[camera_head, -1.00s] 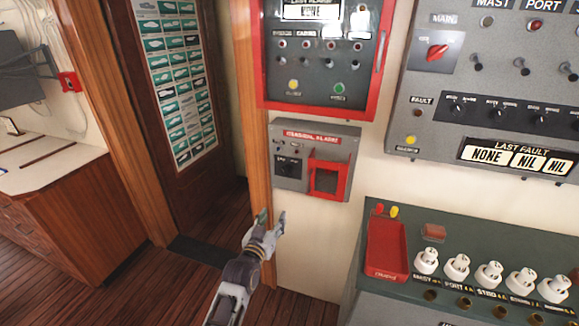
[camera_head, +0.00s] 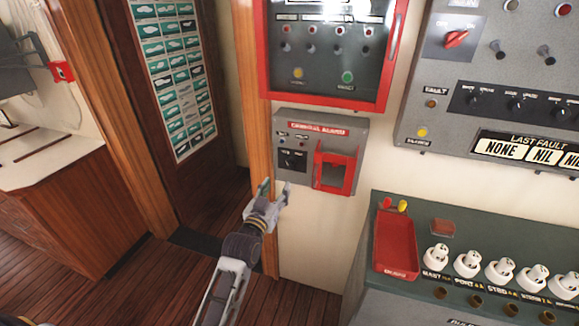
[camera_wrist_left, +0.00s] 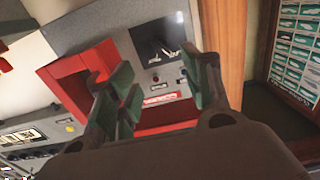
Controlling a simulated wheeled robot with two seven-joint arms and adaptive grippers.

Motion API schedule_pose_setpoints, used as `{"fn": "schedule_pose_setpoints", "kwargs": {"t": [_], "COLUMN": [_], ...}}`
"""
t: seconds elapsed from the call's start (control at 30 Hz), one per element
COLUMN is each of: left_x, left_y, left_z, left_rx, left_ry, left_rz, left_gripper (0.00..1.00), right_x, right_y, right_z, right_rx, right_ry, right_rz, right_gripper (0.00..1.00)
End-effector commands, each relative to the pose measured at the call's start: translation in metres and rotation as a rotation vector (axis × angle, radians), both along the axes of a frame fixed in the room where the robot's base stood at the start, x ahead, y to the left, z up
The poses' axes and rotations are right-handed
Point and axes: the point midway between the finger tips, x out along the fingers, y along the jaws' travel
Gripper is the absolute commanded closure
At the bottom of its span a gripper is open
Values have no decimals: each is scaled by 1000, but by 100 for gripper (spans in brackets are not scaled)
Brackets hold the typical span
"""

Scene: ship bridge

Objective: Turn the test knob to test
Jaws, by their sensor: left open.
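The general alarm box (camera_head: 305,125) is a grey panel on the wall with a red label and a red frame (camera_head: 335,170) on its right side. A small black knob (camera_head: 293,159) with white marks sits at its lower left. In the left wrist view the knob (camera_wrist_left: 158,48) shows at the top of the tilted box, beyond my fingers. My left gripper (camera_head: 273,192) is open and empty, just below the box's lower left corner and apart from the knob. My right gripper is not in view.
A red-framed alarm cabinet (camera_head: 320,50) hangs above the box. A green console (camera_head: 415,225) with a red tray (camera_head: 396,247) and several white knobs stands at the lower right. A wooden door post (camera_head: 259,110) is close on the left.

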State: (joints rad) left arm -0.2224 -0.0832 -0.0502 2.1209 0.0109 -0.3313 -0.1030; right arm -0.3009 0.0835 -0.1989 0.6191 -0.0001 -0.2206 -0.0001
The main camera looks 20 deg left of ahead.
Motion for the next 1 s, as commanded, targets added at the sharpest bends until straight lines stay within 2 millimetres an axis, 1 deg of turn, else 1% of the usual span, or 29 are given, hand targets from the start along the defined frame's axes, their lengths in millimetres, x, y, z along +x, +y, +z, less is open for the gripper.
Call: {"fn": "schedule_pose_setpoints", "kwargs": {"t": [0.27,0.43,1.0], "left_x": [3,9,53], "left_y": [0,0,-2], "left_z": [0,0,1], "left_rx": [0,-1,-1], "left_ry": [0,-1,-1], "left_rz": [0,0,0], "left_gripper": [51,51,51], "right_x": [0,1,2], "right_y": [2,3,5], "right_z": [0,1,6], "right_rx": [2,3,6], "right_ry": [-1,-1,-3], "right_rz": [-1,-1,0], "right_gripper": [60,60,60]}}
